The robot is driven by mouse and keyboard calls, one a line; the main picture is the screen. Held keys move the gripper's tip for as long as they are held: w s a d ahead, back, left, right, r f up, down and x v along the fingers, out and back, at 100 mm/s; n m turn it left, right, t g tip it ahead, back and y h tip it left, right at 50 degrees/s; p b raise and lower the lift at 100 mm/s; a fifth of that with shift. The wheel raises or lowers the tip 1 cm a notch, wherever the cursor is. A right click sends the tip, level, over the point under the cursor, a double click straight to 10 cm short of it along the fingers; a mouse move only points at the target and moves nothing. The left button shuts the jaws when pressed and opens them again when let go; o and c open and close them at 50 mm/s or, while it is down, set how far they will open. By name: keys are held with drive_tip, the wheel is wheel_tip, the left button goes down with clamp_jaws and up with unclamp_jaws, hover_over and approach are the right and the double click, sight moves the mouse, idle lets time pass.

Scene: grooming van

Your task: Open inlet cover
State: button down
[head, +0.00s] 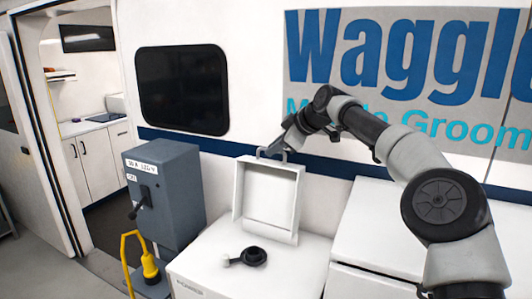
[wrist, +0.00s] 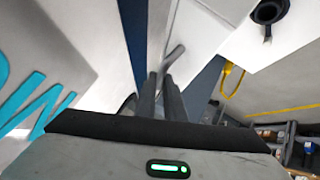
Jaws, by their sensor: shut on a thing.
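The inlet cover (head: 270,196) is a white, shallow box-shaped lid. It stands upright, swung open, at the back of a white cabinet top (head: 205,262), with its hollow side facing me. My gripper (head: 274,150) is at its top edge, shut on the small grey handle there. In the wrist view the two dark fingers (wrist: 165,92) close by the handle (wrist: 174,58), and the cover's white panel (wrist: 195,30) lies beyond. The black round inlet (head: 254,256) sits uncovered on the cabinet top, with a small cap beside it. It also shows in the wrist view (wrist: 268,12).
A grey switch box (head: 172,195) with a lever stands left of the cabinet. Another white cabinet (head: 375,235) stands on the right. The van wall (head: 255,80) is close behind the cover. An open doorway is far left.

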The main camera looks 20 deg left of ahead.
drive_tip(key=shift+w+f, duration=0.1)
drive_tip(key=shift+w, duration=0.2)
drive_tip(key=c, duration=1.8)
unclamp_jaws()
drive_tip(key=shift+c, duration=0.2)
drive_tip(key=b+v, duration=0.2)
drive_tip(key=v, duration=1.5)
drive_tip(key=shift+r, duration=0.3)
drive_tip(key=shift+d, duration=0.1)
